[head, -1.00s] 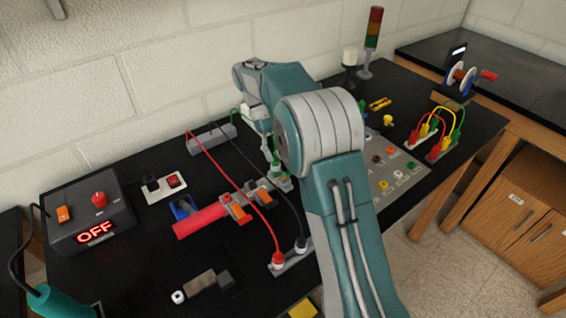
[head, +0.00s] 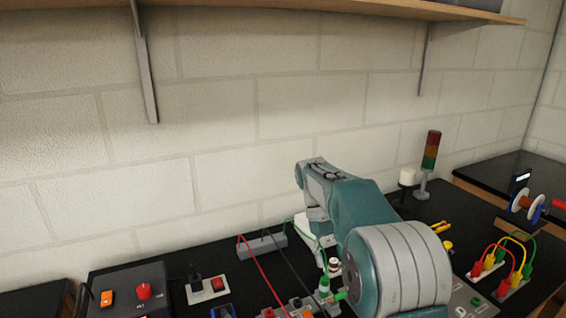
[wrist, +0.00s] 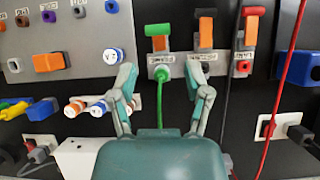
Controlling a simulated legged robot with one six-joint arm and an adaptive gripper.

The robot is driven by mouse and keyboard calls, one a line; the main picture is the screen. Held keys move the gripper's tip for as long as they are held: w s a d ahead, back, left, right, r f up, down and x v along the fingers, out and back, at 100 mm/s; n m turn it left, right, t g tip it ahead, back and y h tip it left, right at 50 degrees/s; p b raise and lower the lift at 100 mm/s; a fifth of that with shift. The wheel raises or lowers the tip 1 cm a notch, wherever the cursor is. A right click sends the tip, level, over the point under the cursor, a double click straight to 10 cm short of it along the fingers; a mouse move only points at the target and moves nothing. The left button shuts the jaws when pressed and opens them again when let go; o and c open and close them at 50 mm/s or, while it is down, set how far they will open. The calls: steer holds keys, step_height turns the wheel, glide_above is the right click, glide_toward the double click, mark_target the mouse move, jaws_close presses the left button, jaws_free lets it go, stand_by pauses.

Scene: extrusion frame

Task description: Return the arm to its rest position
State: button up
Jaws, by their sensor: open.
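Beyond the tips is a green plug (wrist: 158,29) on a grey terminal block (wrist: 180,65), with a green cable (wrist: 159,100) running back between the fingers. In the head view my teal arm (head: 365,215) reaches over the black bench and bends down at the wrist. The gripper's fingers cannot be made out clearly there. A green connector (head: 324,285) shows beside the arm.
A wall shelf (head: 330,8) with brackets hangs above. A signal tower (head: 431,152) stands at the back. A power box (head: 135,292) is at left, a jack block with looped cables (head: 490,268) at right. Red and black cables (head: 262,272) cross the bench.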

steer(key=s+d+r+m+t+y, duration=0.2)
steer(key=s+r+t, duration=0.4)
steer(key=s, duration=0.7)
steer(key=s+f+m+t, duration=0.2)
steer(key=s+t, duration=0.3)
steer(key=s, duration=0.8)
steer(key=shift+s+d+f, duration=0.2)
steer(key=shift+s+d, duration=0.1)
steer(key=shift+d, duration=0.05)
